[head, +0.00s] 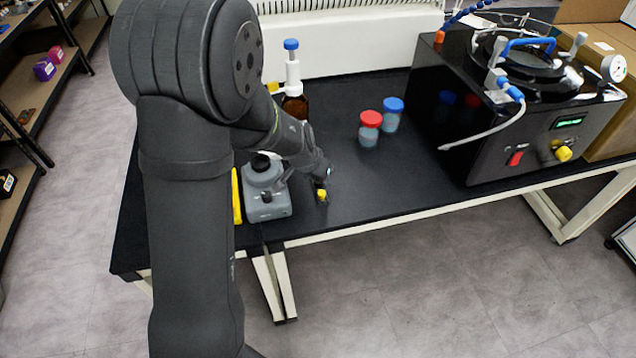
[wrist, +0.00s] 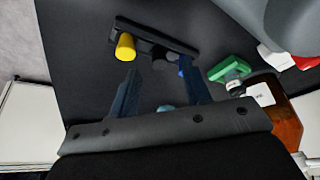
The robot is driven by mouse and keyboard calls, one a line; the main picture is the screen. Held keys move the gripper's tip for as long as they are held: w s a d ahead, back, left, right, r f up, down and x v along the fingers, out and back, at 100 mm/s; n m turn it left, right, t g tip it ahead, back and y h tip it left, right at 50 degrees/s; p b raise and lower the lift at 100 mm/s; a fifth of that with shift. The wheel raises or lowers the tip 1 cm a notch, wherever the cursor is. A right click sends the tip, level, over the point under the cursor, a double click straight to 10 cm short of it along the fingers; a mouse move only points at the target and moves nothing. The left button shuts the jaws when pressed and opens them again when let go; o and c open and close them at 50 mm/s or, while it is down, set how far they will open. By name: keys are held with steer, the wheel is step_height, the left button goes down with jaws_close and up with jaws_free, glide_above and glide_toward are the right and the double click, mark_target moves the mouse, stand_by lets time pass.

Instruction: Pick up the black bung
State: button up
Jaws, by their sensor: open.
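The black bung (wrist: 160,59) shows in the wrist view as a small dark shape beside a dark bar-shaped holder (wrist: 150,31). A yellow bung (wrist: 125,46) is to its left, and a bit of blue (wrist: 182,70) shows to its right. My gripper (wrist: 160,66) is open, its two dark blue fingers pointing toward the holder. The black bung appears between or just beyond the fingertips; I cannot tell its depth or any contact. In the head view my gripper is over the table's front edge area by the yellow bung (head: 322,195); the black bung is not distinguishable there.
A grey device with a black top (head: 266,190) stands close left of my gripper. A brown bottle (head: 295,106) stands behind. Red-capped (head: 370,128) and blue-capped (head: 392,114) jars stand farther back, with the freeze dryer (head: 510,110) at right. The tabletop between is clear.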

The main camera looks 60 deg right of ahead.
steer(key=shift+x, duration=1.05)
steer(key=c, duration=0.9)
steer(key=shift+r, duration=0.1)
